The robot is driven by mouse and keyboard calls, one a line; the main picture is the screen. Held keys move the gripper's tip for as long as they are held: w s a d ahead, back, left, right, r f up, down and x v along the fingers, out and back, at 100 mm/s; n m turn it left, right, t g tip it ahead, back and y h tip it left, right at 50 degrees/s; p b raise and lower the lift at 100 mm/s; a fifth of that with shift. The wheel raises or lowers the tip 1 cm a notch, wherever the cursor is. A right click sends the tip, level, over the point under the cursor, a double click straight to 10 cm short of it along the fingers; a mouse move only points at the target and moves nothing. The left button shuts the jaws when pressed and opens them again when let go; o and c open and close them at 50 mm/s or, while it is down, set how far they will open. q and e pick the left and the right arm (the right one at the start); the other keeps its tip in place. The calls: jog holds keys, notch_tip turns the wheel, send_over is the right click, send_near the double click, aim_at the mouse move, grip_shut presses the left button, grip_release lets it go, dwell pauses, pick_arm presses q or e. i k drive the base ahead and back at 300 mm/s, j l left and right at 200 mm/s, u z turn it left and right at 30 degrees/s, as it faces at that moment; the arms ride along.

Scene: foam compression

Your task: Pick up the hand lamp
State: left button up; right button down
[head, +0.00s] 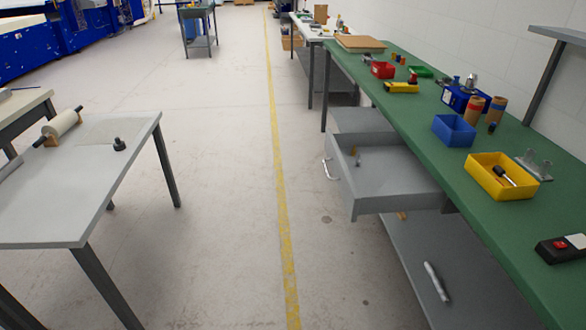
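I cannot tell for certain which thing is the hand lamp. A slim silver-white cylindrical object (436,281) lies on the grey lower shelf (405,250) under the green bench, at lower right in the head view. A small yellow object with dark and red parts (402,88) lies on the green bench top, farther back. Either could be a lamp; both are too small to identify surely. Neither of my grippers is in view.
The green bench (400,120) runs along the right wall with a grey drawer (390,186) pulled open. A yellow bin (496,180) and blue bin (453,131) stand on it. A grey table (60,200) stands left. The floor between (230,200) is clear.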

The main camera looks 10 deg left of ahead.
aim_at(576, 243)
jog(key=z, duration=1.35)
jog(key=i+j, duration=0.1)
jog(key=j, duration=0.65)
jog(key=i+j, duration=0.1)
jog(key=j, duration=0.65)
jog(key=z, duration=0.05)
